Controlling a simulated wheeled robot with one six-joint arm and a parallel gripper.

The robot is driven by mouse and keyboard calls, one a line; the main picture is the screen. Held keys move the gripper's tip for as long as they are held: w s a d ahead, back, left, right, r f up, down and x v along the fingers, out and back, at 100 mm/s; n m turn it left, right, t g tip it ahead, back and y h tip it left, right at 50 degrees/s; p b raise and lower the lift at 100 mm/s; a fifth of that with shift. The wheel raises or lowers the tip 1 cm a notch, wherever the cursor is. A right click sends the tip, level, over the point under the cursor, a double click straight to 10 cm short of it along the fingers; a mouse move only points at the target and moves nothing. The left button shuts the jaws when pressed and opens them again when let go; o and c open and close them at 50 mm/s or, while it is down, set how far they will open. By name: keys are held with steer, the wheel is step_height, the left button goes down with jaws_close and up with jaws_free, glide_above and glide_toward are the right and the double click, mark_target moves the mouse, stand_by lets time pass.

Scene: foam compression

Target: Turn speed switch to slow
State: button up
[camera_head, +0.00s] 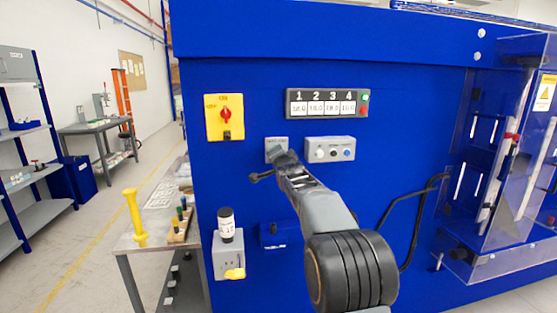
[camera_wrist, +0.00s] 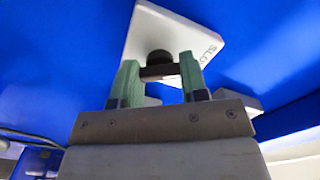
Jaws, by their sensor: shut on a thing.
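The speed switch is a black knob (camera_wrist: 159,58) on a white plate (camera_wrist: 150,27) with lettering that begins "SLO" at its right side in the wrist view. My gripper (camera_wrist: 159,72) has its two green fingers on either side of the knob, shut on it. The plate looks tilted because the wrist view is turned. In the head view the plate (camera_head: 276,145) shows on the blue panel, and my gripper (camera_head: 283,158) is up against it. The knob itself is hidden behind my gripper there.
A grey button box (camera_head: 330,149) sits just right of the switch plate. Above are a numbered display panel (camera_head: 327,104) and a yellow box with a red switch (camera_head: 225,117). A clear guarded enclosure (camera_head: 500,160) is at the right. A grey box (camera_head: 228,255) is below left.

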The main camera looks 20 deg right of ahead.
steer(key=shift+n, duration=1.1)
steer(key=o, duration=0.9)
steer(key=shift+s+b, duration=0.1)
steer(key=shift+b, duration=0.2)
steer(key=b+v, duration=0.2)
steer(key=v, duration=1.1)
steer(key=shift+s+b, duration=0.3)
steer(key=shift+s, duration=0.05)
